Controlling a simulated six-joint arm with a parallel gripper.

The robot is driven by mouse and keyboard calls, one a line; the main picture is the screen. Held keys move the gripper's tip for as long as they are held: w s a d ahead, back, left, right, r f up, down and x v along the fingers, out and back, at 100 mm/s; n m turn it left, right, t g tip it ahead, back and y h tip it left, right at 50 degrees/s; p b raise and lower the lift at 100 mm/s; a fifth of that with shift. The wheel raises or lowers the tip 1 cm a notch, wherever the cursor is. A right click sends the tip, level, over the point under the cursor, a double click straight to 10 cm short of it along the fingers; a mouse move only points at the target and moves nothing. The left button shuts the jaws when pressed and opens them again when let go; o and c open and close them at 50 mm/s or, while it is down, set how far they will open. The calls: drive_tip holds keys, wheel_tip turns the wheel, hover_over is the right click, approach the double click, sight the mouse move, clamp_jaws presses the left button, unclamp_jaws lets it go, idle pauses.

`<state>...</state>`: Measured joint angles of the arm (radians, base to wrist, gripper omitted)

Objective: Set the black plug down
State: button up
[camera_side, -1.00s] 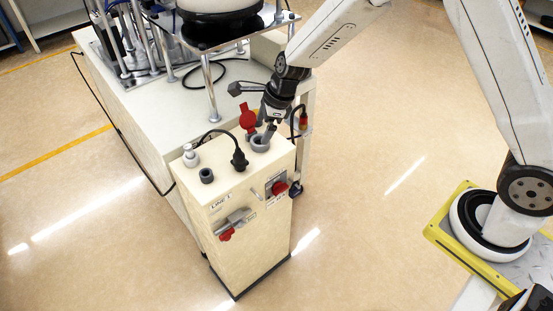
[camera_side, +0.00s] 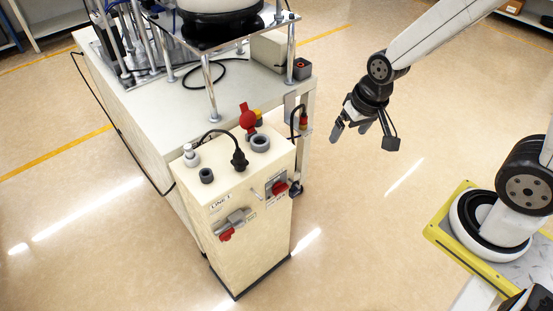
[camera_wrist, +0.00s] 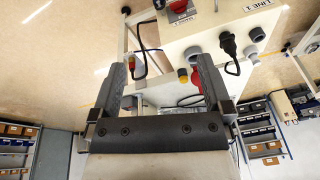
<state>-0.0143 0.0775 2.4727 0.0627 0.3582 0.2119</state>
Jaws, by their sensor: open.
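The black plug (camera_side: 239,158) stands upright on top of the beige cabinet (camera_side: 225,187), with its black cable looping off to the left. The plug also shows in the wrist view (camera_wrist: 229,43), near the top right. My gripper (camera_side: 351,130) hangs in the air to the right of the cabinet, well apart from the plug. Its two fingers are spread wide with nothing between them, as the wrist view also shows (camera_wrist: 158,68). I cannot tell whether the plug's lower end sits in a socket.
On the cabinet top are a wide grey ring socket (camera_side: 260,143), a small grey socket (camera_side: 206,176), a pale grey connector (camera_side: 190,156) and an upright red cover (camera_side: 247,117). A red-ended cable (camera_side: 304,118) hangs at the cabinet's right. The floor around my gripper is clear.

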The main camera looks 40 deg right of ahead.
drive_tip(key=s+n, duration=0.2)
drive_tip(key=n, duration=0.1)
drive_tip(key=shift+s+d, duration=0.4)
idle(0.9)
